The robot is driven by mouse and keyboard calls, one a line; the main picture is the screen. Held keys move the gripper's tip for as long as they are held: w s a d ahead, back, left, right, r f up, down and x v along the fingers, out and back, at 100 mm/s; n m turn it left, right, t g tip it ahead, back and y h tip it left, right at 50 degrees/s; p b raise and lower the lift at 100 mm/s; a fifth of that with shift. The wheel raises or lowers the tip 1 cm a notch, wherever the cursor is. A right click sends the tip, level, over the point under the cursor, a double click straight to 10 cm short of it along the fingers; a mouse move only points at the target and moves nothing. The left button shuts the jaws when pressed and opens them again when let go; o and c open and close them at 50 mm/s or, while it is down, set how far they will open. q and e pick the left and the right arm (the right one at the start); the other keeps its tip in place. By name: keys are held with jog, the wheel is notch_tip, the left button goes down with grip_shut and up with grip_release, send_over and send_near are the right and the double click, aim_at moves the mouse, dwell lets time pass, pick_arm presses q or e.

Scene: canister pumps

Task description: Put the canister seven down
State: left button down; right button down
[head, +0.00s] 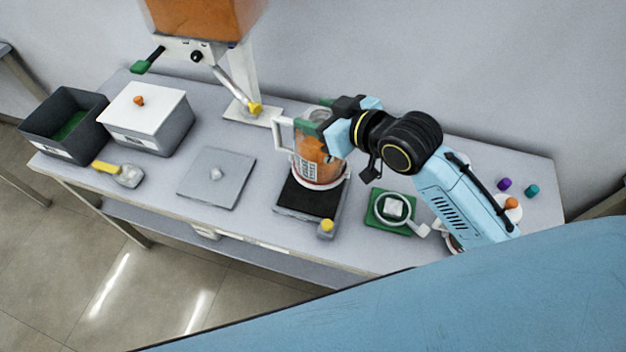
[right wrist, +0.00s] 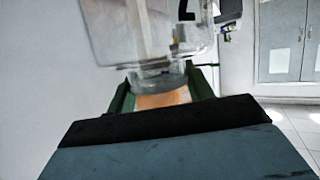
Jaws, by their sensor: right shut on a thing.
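The canister (head: 312,162) is a clear jug with orange contents, a white handle on its left and a printed label. My right gripper (head: 318,120) is shut on its upper part, with green fingers on both sides. The canister looks upright over the back of a black-topped scale-like plate (head: 305,201) with a yellow knob. I cannot tell whether its base touches the plate. I cannot read its number. In the right wrist view orange contents (right wrist: 162,100) show between the fingers. My left gripper is not in view.
A pump stand with an orange hopper (head: 205,18) and yellow-tipped spout stands behind left. A grey plate (head: 217,178), a white-lidded bin (head: 147,106), an open dark bin (head: 48,138) and a yellow-handled scoop (head: 120,173) lie left. A green tray (head: 378,213) lies right, near small caps.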

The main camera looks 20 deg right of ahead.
jog(key=shift+d+r+n+p, duration=0.1)
jog(key=shift+d+n+p, duration=0.15)
jog(key=shift+n+p, duration=0.05)
jog(key=shift+f+y, duration=0.3)
jog(key=shift+f, duration=0.05)
notch_tip(320, 180, down, 5)
jog(key=shift+f+b, duration=0.15)
jog(key=shift+b, duration=0.2)
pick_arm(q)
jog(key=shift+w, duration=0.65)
pick_arm(e)
jog(key=shift+w+f, duration=0.1)
jog(key=shift+f, duration=2)
pick_arm(q)
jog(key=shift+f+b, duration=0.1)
jog(key=shift+b, duration=0.2)
pick_arm(e)
jog(key=shift+f, duration=0.1)
jog(key=c, duration=0.6)
grip_release()
jog(key=shift+f, duration=0.1)
